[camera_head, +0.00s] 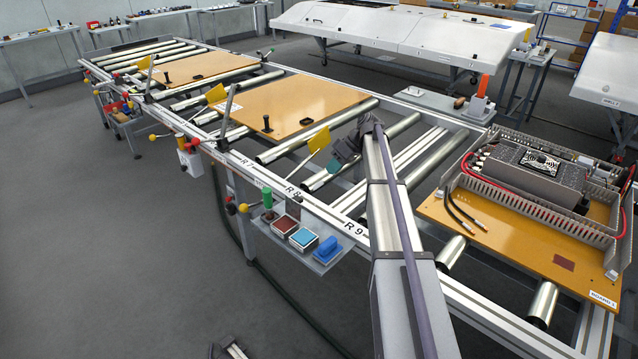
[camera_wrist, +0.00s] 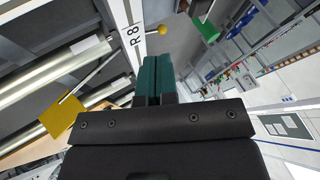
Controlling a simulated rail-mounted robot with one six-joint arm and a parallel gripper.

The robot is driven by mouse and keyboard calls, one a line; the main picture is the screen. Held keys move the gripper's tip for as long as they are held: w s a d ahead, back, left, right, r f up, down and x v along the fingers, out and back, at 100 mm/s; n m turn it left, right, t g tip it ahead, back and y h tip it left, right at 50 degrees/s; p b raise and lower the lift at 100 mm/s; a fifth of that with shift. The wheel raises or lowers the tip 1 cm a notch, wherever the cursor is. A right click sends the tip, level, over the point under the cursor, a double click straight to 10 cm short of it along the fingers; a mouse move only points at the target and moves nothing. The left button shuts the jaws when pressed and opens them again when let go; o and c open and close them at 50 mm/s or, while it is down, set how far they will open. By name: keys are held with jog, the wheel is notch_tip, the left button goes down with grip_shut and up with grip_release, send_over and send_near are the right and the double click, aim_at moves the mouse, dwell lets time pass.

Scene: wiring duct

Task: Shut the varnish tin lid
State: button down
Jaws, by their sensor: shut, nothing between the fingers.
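My gripper (camera_wrist: 152,66) has two teal fingers that are pressed together with nothing between them. In the head view its dark body and teal fingers (camera_head: 334,166) are over the rollers near the R8 mark, above and to the right of a small side shelf (camera_head: 322,262). On that shelf are a square item with a brown-red top (camera_head: 285,225), one with a teal top (camera_head: 303,238) and a blue block (camera_head: 326,249). I cannot tell any of them as the varnish tin, and no raised lid is clear in either view. My gripper touches none of them.
A yellow flag (camera_head: 319,139) on a rod stands close left of my gripper. A yellow-knobbed lever (camera_wrist: 162,29) and a green item (camera_wrist: 207,30) are near the rail in the wrist view. Board 1 (camera_head: 560,262) with its duct lies right. Orange boards (camera_head: 290,105) lie left.

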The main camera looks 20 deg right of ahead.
aim_at(296, 207)
jog(key=b+x, duration=0.3)
jog(key=x, duration=0.1)
jog(key=b+x, duration=0.4)
jog(key=x, duration=0.1)
jog(key=shift+f, duration=0.45)
jog(key=a, duration=0.1)
jog(key=s+a, duration=0.1)
jog(key=a+r+p, duration=0.1)
jog(key=shift+s+a, duration=0.35)
jog(key=shift+s, duration=0.05)
jog(key=shift+r, duration=0.1)
jog(key=shift+s+r, duration=0.1)
